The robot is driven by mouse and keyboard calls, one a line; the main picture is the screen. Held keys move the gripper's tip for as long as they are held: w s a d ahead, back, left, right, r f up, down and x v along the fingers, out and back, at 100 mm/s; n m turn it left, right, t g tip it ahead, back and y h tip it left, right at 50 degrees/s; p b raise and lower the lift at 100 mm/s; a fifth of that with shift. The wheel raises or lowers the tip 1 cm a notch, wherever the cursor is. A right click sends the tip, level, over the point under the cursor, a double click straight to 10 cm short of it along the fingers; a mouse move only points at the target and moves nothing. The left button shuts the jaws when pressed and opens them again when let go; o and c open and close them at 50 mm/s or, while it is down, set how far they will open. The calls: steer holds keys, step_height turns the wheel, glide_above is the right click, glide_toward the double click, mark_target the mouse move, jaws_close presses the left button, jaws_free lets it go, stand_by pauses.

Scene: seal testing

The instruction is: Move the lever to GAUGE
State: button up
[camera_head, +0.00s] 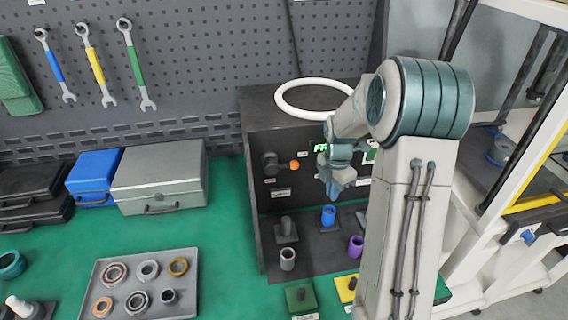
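The lever (276,163) is a dark handle with an orange tip (294,165). It sits on the left part of the front panel of a dark test box (258,141) and points right, roughly level. Small white labels lie around it, too small to read, so I cannot tell which one says GAUGE. My gripper (334,190) hangs in front of the panel, right of the lever and apart from it, pointing down. Its fingers are small and partly merged in view, so I cannot tell if they are open. A green lit display (320,147) is partly hidden by my arm.
A white ring (281,105) lies on the box top. Below the panel stand a grey cylinder (287,259), a blue cylinder (328,215) and a purple one (356,246). A tray (186,290) of rings and a grey case (160,170) are left on the green bench.

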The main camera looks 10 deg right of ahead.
steer(key=s+a+r+m, duration=0.2)
steer(key=s+r+m, duration=0.1)
steer(key=s+a+r+m+t, duration=0.1)
steer(key=s+r+m, duration=0.2)
steer(key=r, duration=0.1)
steer(key=s+a+r+m, duration=0.2)
steer(key=s+r, duration=0.1)
steer(key=shift+a+r+m+h, duration=0.2)
steer(key=shift+a+m+h, duration=0.15)
steer(key=shift+m+h, duration=0.05)
jaws_close()
steer(key=s+a+r+m+t, duration=0.1)
steer(key=s+a+r+m, duration=0.1)
steer(key=s+m, duration=0.4)
steer(key=s+a+r+m+t, duration=0.1)
steer(key=s+a+r+m, duration=0.1)
steer(key=s+m, duration=0.5)
steer(key=shift+s+a+y, duration=0.4)
steer(key=shift+s+a, duration=0.1)
steer(key=shift+s, duration=0.4)
